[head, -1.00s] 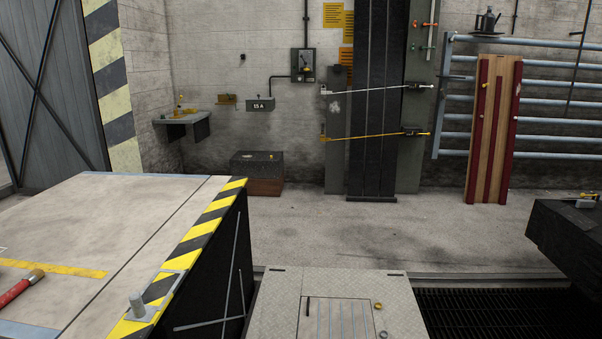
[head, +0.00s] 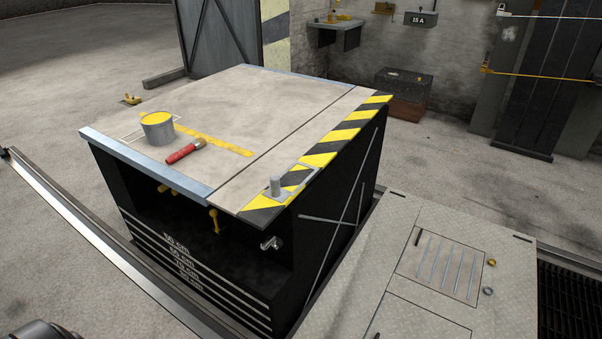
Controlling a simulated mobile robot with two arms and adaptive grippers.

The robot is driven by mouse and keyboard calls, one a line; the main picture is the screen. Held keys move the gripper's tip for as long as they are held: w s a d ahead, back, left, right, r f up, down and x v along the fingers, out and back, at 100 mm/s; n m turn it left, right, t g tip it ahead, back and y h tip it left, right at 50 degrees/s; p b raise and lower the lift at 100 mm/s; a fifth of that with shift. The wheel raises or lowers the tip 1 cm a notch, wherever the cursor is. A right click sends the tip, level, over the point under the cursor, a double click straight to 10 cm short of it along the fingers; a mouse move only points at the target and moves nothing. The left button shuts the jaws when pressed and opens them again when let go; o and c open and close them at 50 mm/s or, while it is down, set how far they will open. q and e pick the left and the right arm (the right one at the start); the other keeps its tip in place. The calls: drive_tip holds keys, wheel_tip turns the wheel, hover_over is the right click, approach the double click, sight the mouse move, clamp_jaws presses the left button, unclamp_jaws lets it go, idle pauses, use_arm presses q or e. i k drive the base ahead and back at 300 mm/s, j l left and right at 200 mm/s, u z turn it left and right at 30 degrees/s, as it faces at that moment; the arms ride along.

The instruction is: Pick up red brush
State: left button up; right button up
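The red brush (head: 183,153) lies on the top of a black block-like platform (head: 235,160), near its front left edge. Its red handle points to the lower left and its brownish end to the upper right. It lies just right of a grey can filled with yellow (head: 158,128), and appears apart from it. Neither of my grippers shows in the head view. A dark rounded part at the bottom left corner may be mine.
A metal plate deck (head: 420,260) lies right of the platform, with a dark grating (head: 572,300) beyond. A rail (head: 90,240) runs along the left. Open concrete floor (head: 60,100) lies at the upper left.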

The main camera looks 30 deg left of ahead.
sight(198, 142)
drive_tip(key=u, duration=1.6)
drive_tip(key=i+j, duration=0.1)
